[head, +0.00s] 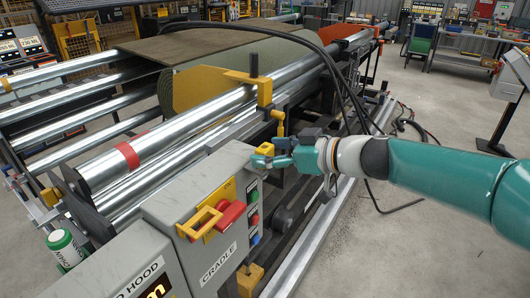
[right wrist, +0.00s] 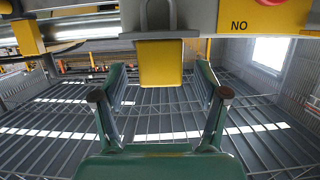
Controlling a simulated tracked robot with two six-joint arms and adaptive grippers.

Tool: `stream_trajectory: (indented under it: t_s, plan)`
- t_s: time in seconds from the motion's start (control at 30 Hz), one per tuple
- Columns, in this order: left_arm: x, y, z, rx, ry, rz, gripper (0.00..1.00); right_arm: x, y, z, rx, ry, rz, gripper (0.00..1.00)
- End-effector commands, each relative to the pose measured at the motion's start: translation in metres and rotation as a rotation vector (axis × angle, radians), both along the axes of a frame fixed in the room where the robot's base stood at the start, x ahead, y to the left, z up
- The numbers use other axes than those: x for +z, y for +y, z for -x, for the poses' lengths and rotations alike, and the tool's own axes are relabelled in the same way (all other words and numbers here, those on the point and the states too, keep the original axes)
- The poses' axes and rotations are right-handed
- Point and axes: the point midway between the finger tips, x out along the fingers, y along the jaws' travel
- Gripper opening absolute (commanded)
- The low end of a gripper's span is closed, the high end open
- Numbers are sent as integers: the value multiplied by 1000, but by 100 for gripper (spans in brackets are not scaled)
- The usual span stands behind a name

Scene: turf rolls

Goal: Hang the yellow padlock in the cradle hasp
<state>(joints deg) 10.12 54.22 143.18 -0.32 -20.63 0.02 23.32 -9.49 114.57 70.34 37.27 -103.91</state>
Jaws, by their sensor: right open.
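The yellow padlock (head: 264,150) is small in the head view, by the far end of the grey CRADLE box. In the right wrist view the padlock's yellow body (right wrist: 160,63) is ahead of the fingertips, with its grey shackle toward the top of the picture. My right gripper (head: 268,161) is open beside the padlock; in the wrist view its fingers (right wrist: 160,96) stand apart, one to each side of it, with no contact visible. The yellow hasp (head: 205,222) is on the CRADLE box, around a red handle. My left gripper is not in view.
The grey CRADLE box (head: 216,262) carries several coloured buttons. Steel rollers (head: 170,140) and a yellow bracket (head: 262,90) lie behind it. Black cables (head: 340,80) arch over the machine near my right arm. Open floor (head: 430,220) is at the right.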

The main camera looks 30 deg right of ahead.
Motion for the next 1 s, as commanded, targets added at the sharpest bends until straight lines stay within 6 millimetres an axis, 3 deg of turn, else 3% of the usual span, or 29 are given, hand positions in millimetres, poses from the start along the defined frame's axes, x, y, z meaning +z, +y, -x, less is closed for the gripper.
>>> stream_trajectory:
  t_s: [0.13, 0.4, 0.8, 1.0]
  plan:
    - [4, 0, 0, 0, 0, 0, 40, -4, 6, -14, 2, 1, -1, 73]
    - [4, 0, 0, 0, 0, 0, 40, -5, 7, -16, 1, -2, 0, 71]
    - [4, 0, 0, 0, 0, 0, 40, -5, 7, -16, 1, -2, 0, 5]
    - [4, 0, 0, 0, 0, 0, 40, -4, 7, -16, 1, -2, 0, 4]
